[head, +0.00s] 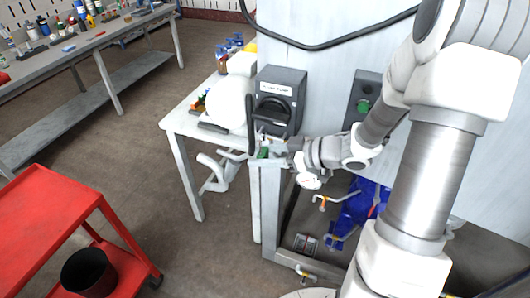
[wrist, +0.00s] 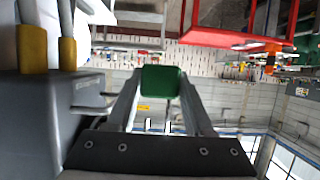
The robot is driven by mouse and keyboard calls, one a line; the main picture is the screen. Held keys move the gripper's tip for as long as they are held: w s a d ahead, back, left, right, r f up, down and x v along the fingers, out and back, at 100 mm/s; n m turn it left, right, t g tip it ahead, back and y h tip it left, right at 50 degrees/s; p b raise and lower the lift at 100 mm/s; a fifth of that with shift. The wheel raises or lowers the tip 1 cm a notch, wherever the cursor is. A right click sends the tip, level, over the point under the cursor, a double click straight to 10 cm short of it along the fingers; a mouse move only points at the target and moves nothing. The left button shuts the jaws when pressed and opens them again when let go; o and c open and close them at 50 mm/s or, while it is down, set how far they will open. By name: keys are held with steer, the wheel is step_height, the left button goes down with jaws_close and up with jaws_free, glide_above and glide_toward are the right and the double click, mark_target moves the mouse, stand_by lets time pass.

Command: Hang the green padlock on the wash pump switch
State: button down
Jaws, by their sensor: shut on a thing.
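The wash pump switch (head: 289,78) is a dark grey box with a white label and a black rotary handle (head: 272,107). It is fixed to the pale panel above the bench corner. My gripper (head: 268,146) is just below the handle, close to the front of the box. It is shut on the green padlock (head: 263,153). In the wrist view the padlock's green body (wrist: 161,82) sits between the two fingertips. The shackle is not clear in either view, so I cannot tell whether it touches the switch. The grey box side (wrist: 35,120) fills the left of the wrist view.
A green push-button box (head: 364,104) is on the panel to the right. A white table (head: 183,124) with a white rounded tank (head: 228,100) and bottles stands left of the switch. A red cart (head: 45,215) is at lower left. The floor between is clear.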

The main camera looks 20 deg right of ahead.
steer(key=shift+s+a, duration=0.25)
steer(key=shift+s, duration=0.25)
steer(key=shift+s+a, duration=0.35)
steer(key=shift+s, duration=0.15)
steer(key=shift+s+a, duration=0.15)
steer(key=shift+s, duration=0.1)
